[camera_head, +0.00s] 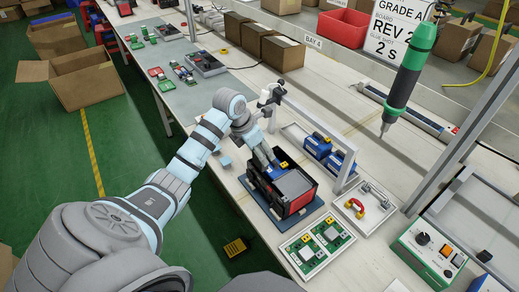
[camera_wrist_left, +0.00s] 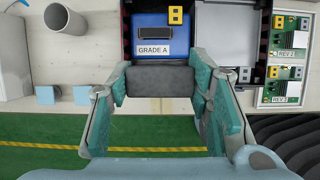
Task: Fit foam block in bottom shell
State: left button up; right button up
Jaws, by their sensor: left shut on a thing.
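The bottom shell (camera_head: 297,207) is an open black box with red corners, on a blue-grey mat (camera_head: 263,204) on the bench. Inside it are a blue pack (camera_wrist_left: 163,35) labelled GRADE A and a flat grey unit (camera_head: 294,184). My left gripper (camera_head: 268,160) is at the shell's left side in the head view. In the left wrist view the left gripper (camera_wrist_left: 160,84) is shut on a dark grey foam block (camera_wrist_left: 160,80), held lengthwise between the fingertips, just in front of the blue pack. The head view does not show the block clearly. My right gripper is not in view.
Green circuit boards (camera_head: 316,246) lie in a white tray right of the shell. Blue packs (camera_head: 316,146) stand behind it under a grey frame. A green screwdriver (camera_head: 409,77) hangs above the bench.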

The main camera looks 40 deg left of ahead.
aim_at(257, 165)
pick_arm(q)
jog(key=shift+f+b, duration=3.35)
jog(key=shift+f, duration=0.95)
jog(key=shift+s, duration=0.2)
jog(key=shift+f, duration=0.15)
jog(key=o, duration=0.8)
jog(key=shift+s, duration=0.1)
